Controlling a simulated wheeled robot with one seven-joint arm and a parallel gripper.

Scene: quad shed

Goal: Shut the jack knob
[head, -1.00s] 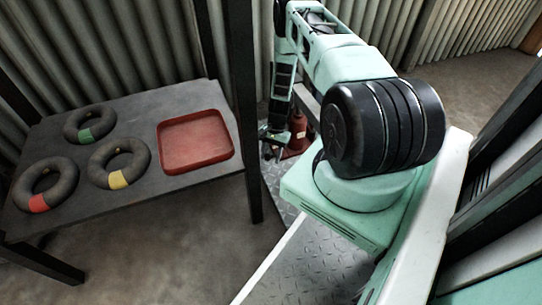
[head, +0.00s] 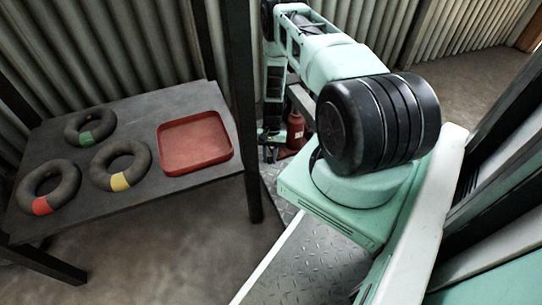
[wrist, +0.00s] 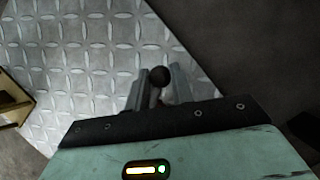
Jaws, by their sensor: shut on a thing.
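The jack (head: 296,130) is a red bottle-shaped body standing on the floor beyond my base, partly hidden by my arm in the head view. The jack knob (wrist: 159,75) is a small dark ball on a short stem, seen in the wrist view between my two grey fingers. My gripper (wrist: 160,90) is shut on the knob, with the ball showing just past the fingers. In the head view my gripper (head: 268,139) is low beside the jack, on its left, and its fingers are too small there to make out.
A dark table (head: 215,95) at the left bears a red tray (head: 194,165) and three tyres with green, yellow and red bands. A dark post (head: 240,110) stands between table and arm. Diamond plate (wrist: 75,55) covers the floor below. A yellowish object (wrist: 12,108) shows at the left.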

